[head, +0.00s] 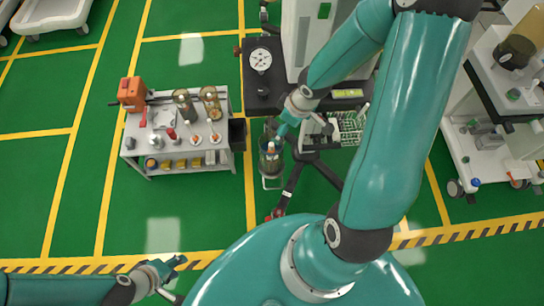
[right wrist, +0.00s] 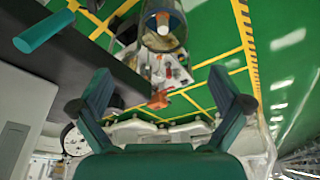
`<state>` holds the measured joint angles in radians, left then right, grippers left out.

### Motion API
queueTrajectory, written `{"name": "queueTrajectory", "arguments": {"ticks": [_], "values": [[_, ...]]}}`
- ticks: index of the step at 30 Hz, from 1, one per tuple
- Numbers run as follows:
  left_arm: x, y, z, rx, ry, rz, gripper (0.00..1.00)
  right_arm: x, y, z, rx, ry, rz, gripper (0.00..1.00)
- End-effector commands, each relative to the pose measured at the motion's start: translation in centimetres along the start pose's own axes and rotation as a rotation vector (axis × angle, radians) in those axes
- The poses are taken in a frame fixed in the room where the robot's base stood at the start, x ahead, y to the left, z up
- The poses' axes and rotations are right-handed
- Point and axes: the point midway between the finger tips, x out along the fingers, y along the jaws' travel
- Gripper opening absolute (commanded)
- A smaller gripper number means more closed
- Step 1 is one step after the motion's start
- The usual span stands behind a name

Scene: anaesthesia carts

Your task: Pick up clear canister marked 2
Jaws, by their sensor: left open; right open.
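A clear canister (head: 271,165) stands in a wire holder beside the dark anaesthesia cart in the head view, with something pale in its top. In the right wrist view a clear canister (right wrist: 163,38) shows at the top middle, beyond the fingertips. I cannot read a number on it. My right gripper (head: 281,131) is just above and behind the canister in the head view. In the right wrist view its fingers (right wrist: 160,78) are spread, with nothing between them. My left gripper (head: 176,280) is open and empty at the lower left, well away from the canister.
A grey trolley (head: 190,168) with two clear jars, an orange device (head: 132,93) and small items stands left of the canister. The dark cart with a gauge (head: 260,60) is behind. A green rack (head: 347,128) is to the right.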

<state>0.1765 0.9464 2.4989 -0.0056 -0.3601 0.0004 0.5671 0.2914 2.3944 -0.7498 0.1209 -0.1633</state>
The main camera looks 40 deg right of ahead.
Motion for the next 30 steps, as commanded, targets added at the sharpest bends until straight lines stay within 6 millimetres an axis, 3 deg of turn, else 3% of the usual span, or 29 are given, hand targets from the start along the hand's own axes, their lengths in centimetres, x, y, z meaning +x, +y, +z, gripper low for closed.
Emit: {"name": "queueTrajectory", "arguments": {"ticks": [15,25,30], "values": [[7.5,-2.7,0.0,0.000,0.000,0.000,0.41,9.8,-0.1,0.2,-0.004,-0.001,-0.002,1.00],[8.8,-3.2,-0.1,0.000,0.000,0.000,0.41,11.7,-0.2,0.0,-0.003,0.000,-0.001,1.00],[10.6,-3.8,-0.1,0.000,0.000,0.000,0.41,14.1,-0.5,-0.1,-0.005,-0.001,-0.003,1.00]]}}
